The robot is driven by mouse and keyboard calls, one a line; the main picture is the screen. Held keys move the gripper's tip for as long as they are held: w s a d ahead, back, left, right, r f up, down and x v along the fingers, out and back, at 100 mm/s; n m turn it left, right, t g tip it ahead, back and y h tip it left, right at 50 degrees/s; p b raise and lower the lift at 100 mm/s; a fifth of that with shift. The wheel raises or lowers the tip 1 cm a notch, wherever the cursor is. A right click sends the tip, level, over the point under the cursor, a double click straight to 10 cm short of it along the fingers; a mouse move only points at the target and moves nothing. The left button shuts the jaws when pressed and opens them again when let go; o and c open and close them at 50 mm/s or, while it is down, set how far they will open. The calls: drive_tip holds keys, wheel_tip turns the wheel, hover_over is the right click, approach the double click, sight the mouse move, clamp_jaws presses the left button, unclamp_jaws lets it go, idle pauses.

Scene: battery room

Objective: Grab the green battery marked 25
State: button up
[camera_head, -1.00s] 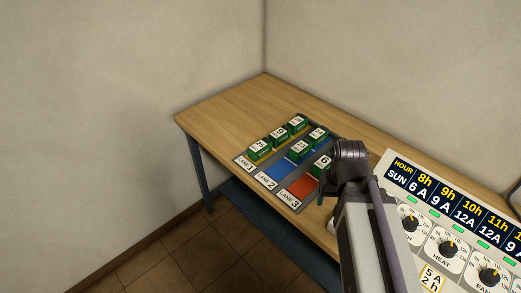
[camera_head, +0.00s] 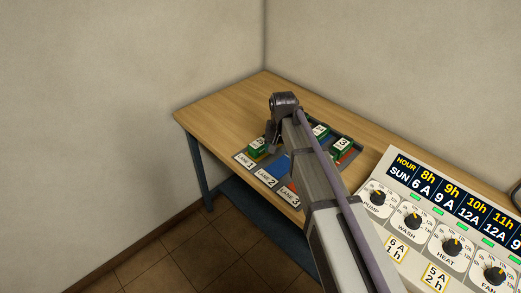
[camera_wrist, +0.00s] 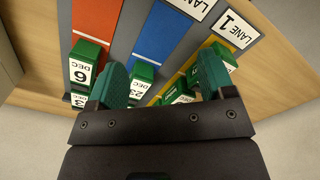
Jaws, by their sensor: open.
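My gripper (camera_wrist: 163,72) is open, its two green fingertips over the tray, nothing clasped between them. In the wrist view the front battery of lane 1 (camera_wrist: 225,53) is partly behind the right fingertip. Its number is not readable there. In the head view that green battery (camera_head: 258,149) stands at the front of lane 1, its label too small to read surely. Between the fingertips other green batteries show, one marked 23 (camera_wrist: 142,80) in the blue lane. In the head view my arm hides the fingertips and several batteries.
A grey tray (camera_wrist: 137,18) with yellow, blue and red lanes lies on a wooden table (camera_head: 220,112). A battery marked 6 (camera_wrist: 84,65) stands in the red lane. A control panel (camera_head: 425,215) with dials is at right. The table's left part is clear.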

sight(261, 141)
drive_tip(key=w+a+m, duration=0.1)
drive_tip(key=w+a, duration=0.1)
drive_tip(key=w, duration=0.2)
drive_tip(key=w+a+m, duration=0.2)
drive_tip(key=w+a, duration=0.1)
drive_tip(key=w, duration=0.1)
drive_tip(key=w+a+m, duration=0.2)
drive_tip(key=w+a, duration=0.1)
drive_tip(key=w, duration=0.2)
drive_tip(key=shift+a+f, duration=0.25)
drive_tip(key=shift+f, duration=0.05)
drive_tip(key=shift+d+m, duration=0.15)
drive_tip(key=shift+m, duration=0.75)
drive_tip(key=shift+s+d+r+m, duration=0.15)
drive_tip(key=shift+s+m, duration=0.2)
drive_tip(key=shift+m, duration=0.15)
wheel_tip(261, 141, down, 6)
drive_tip(key=b, duration=0.6)
drive_tip(key=f+b, duration=0.5)
drive_tip(key=shift+d+f, duration=0.15)
drive_tip(key=shift+d, duration=0.15)
drive_tip(key=shift+r, duration=0.2)
drive_tip(key=c, duration=1.4)
